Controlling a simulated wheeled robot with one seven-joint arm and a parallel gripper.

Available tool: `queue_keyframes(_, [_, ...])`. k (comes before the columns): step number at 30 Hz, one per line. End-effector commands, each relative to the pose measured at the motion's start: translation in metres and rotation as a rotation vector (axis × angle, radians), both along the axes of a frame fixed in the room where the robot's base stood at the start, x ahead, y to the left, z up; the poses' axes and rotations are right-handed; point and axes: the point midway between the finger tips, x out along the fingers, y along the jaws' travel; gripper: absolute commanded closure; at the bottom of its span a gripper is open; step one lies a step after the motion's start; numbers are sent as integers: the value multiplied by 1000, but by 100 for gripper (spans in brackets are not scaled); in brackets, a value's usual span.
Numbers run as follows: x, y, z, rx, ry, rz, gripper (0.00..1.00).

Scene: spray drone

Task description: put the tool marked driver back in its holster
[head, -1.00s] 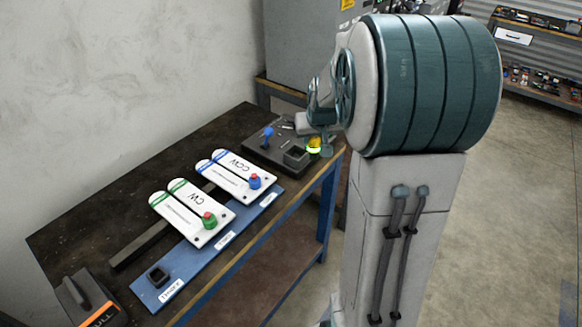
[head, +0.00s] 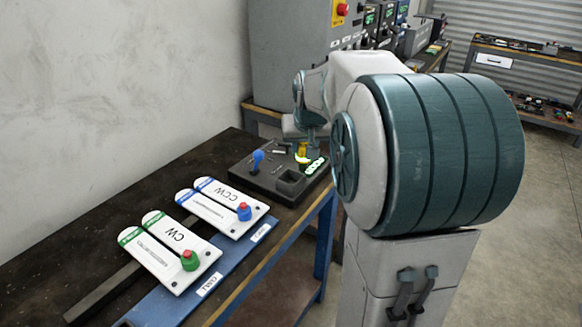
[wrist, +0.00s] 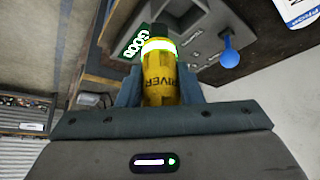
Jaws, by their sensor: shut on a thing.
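The yellow driver (wrist: 160,78) has a lit band near its far end, and the letters "RIVER" show on its side in the wrist view. My gripper (wrist: 160,88) is shut on it, with a finger on each side. In the head view the driver (head: 302,152) shows small below my gripper (head: 306,135), over the far right part of a dark tray (head: 248,186). Whether its lower end touches the tray cannot be told. A square socket (head: 291,178) stands on the tray. Which place is the driver's holster is not clear.
A blue-knobbed piece (head: 258,160) stands on the tray. A green "GOOD" display (head: 314,167) lies near the driver. White CW (head: 168,250) and CCW (head: 222,207) plates with knobs sit on the blue board (head: 250,246). A grey cabinet (head: 285,55) stands behind.

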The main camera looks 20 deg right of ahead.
Motion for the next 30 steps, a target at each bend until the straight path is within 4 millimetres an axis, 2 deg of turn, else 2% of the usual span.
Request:
queue_keyframes(3, [10, 18, -13, 0, 1, 3, 99])
queue_keyframes(6, [15, 25, -18, 0, 0, -1, 99])
queue_keyframes(11, [16, 28, -27, -1, 0, -3, 99])
queue_keyframes(18, [16, 28, -59, 0, 1, -3, 99])
queue_keyframes(29, [16, 28, -64, 0, -2, -2, 99])
queue_keyframes(30, [16, 28, -64, -1, 0, -3, 62])
